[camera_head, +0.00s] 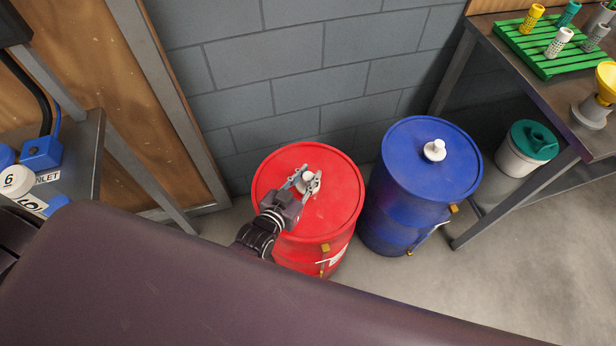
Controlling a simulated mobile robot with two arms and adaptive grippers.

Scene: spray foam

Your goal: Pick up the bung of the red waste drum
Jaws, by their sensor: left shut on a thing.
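The red waste drum (338,190) stands upright on the floor against the grey block wall. Its white bung (308,178) is at the middle of the red lid. My left gripper (307,181) reaches over the lid from the lower left, and its fingers are shut around the bung. I cannot tell whether the bung is seated in the lid or lifted a little. My right gripper is not in view.
A blue drum (405,195) with its own white bung (435,150) stands just right of the red one. A workbench (540,95) with a green rack (550,45) is at the right, above a white bucket with a teal lid (533,141). A grey shelf stands at the left.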

